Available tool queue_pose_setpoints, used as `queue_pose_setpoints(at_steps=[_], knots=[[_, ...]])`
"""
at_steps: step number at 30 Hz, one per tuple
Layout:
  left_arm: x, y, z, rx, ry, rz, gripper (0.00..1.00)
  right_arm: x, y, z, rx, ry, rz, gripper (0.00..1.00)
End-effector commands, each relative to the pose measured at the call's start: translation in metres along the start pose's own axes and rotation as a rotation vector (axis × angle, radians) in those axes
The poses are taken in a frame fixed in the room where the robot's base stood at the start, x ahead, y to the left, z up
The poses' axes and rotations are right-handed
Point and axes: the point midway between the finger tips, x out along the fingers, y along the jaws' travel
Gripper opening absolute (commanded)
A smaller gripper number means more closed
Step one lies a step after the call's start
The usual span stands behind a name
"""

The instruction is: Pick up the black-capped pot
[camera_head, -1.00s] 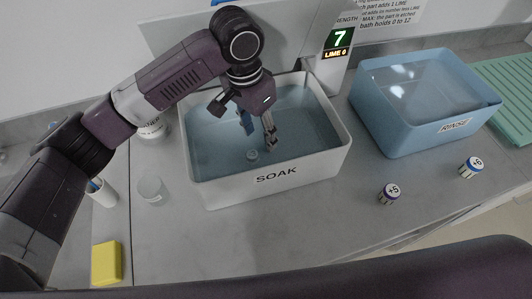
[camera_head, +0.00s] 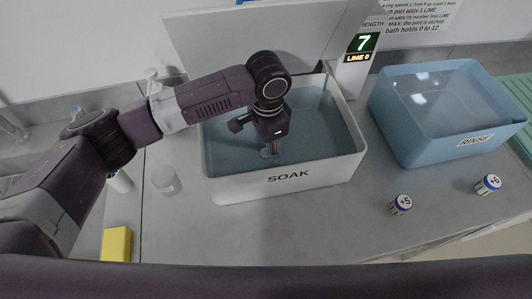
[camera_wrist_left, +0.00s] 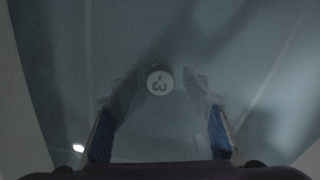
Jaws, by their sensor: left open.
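A small pot (camera_wrist_left: 160,83) stands in the soak tub, seen from above in the left wrist view. In the head view the pot (camera_head: 265,153) is small and partly hidden by my gripper. My left gripper (camera_head: 274,150) points down into the tub, open. In the left wrist view its two blue-padded fingers lie either side of the pot, with gaps; whether they are level with it I cannot tell. My right gripper is not in view.
The white soak tub's wall (camera_head: 290,183) surrounds my gripper. Pots marked +5 (camera_head: 401,204) and +6 (camera_head: 488,184) stand on the counter at right, near the blue rinse tub (camera_head: 470,141). A clear cup (camera_head: 164,180) and yellow block (camera_head: 116,243) are at left.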

Motion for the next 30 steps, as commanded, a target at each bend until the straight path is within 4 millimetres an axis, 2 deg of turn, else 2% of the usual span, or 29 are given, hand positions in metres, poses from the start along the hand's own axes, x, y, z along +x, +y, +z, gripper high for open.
queue_pose_setpoints(at_steps=[5,17,26,30], knots=[[0.0,0.0,0.0,-0.001,0.0,0.0,0.45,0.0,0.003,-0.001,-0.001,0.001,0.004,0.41],[0.0,0.0,0.0,-0.001,0.001,-0.001,0.01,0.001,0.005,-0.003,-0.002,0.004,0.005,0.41],[-0.002,-0.001,-0.001,-0.001,0.002,-0.001,0.0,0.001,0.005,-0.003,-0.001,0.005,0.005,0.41],[-0.011,-0.001,-0.001,-0.002,0.003,-0.002,0.0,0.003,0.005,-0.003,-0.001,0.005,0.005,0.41]])
